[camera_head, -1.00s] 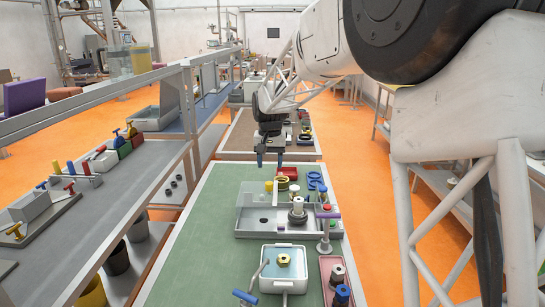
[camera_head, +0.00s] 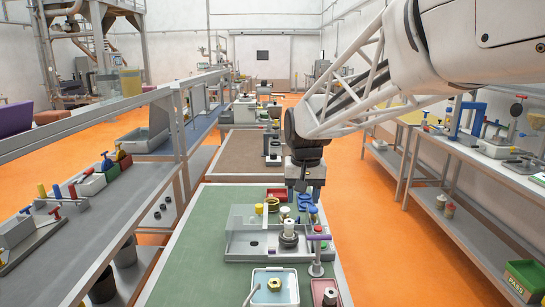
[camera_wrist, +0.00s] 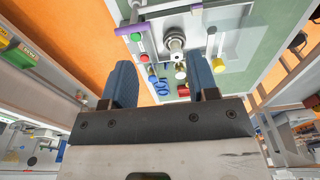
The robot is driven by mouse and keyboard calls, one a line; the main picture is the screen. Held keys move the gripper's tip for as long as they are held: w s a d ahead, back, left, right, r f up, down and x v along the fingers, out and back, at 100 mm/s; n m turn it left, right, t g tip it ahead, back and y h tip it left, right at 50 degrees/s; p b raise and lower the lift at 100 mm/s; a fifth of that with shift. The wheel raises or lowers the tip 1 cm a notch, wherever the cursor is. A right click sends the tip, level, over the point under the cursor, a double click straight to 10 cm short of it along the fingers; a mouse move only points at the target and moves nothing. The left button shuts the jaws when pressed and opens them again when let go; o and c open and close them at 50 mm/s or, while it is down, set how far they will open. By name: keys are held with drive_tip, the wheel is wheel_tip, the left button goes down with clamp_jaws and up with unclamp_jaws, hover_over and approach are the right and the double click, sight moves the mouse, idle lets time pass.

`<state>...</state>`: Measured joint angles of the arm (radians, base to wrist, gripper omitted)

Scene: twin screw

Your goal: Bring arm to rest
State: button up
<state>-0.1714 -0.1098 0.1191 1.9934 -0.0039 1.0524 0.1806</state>
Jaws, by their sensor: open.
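My gripper (camera_head: 307,186) hangs over the far right part of the green-topped bench (camera_head: 206,230). In the wrist view my gripper (camera_wrist: 161,88) shows two dark blue fingers spread apart with nothing between them. Past the fingers lies the grey tray fixture (camera_head: 240,247) with a clear panel and a upright screw-like post (camera_head: 289,230). The fixture (camera_wrist: 232,48) also shows in the wrist view. My gripper is apart from these things.
Blue rings (camera_head: 305,203) and a red bin (camera_head: 277,193) lie at the bench's far end, near my gripper. A purple-topped stand (camera_head: 318,256) and a white tray with a brass nut (camera_head: 274,285) are nearer. Side benches flank orange floor.

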drive_tip(key=s+d+f, duration=0.2)
drive_tip(key=s+d, duration=0.1)
drive_tip(key=s, duration=0.7)
drive_tip(key=s+d+f+t, duration=0.1)
drive_tip(key=s+d, duration=0.3)
drive_tip(key=s, duration=0.7)
drive_tip(key=s+d+f, duration=0.3)
drive_tip(key=s+d, duration=0.1)
drive_tip(key=s, duration=0.6)
drive_tip(key=shift+s+f+t, duration=0.2)
drive_tip(key=shift+f+t, duration=0.05)
drive_tip(key=shift+t, duration=0.05)
